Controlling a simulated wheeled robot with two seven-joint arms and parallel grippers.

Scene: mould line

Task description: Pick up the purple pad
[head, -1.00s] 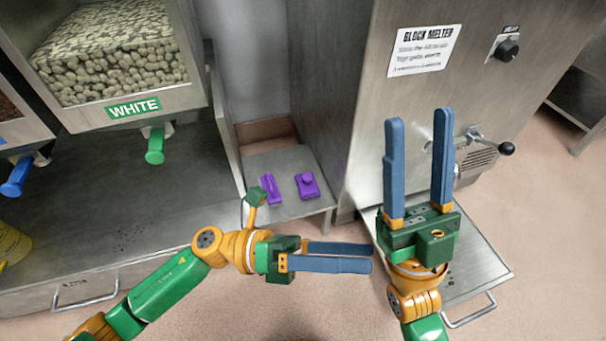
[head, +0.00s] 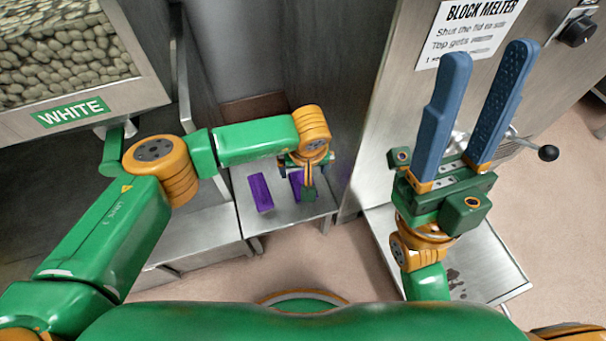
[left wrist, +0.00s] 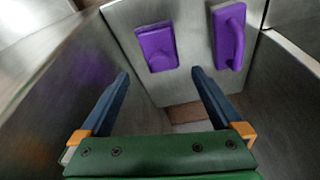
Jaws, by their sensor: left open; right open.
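A squarish purple pad with a raised knob lies on a small low metal shelf. In the left wrist view the purple pad (left wrist: 157,48) is just beyond and between the fingertips of my left gripper (left wrist: 160,73), which is open and empty above it. In the head view the pad (head: 296,184) is partly hidden by my left wrist. A longer purple piece with a bar handle (left wrist: 230,36) lies beside it, apart; it also shows in the head view (head: 260,192). My right gripper (head: 490,52) is open and empty, pointing up before the block melter.
The low shelf (head: 283,216) sits in a narrow gap between the counter at left and the block melter (head: 400,110) at right, with a wall behind. A bin labelled WHITE (head: 70,112) stands at left. The melter's lever (head: 547,153) sticks out at right.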

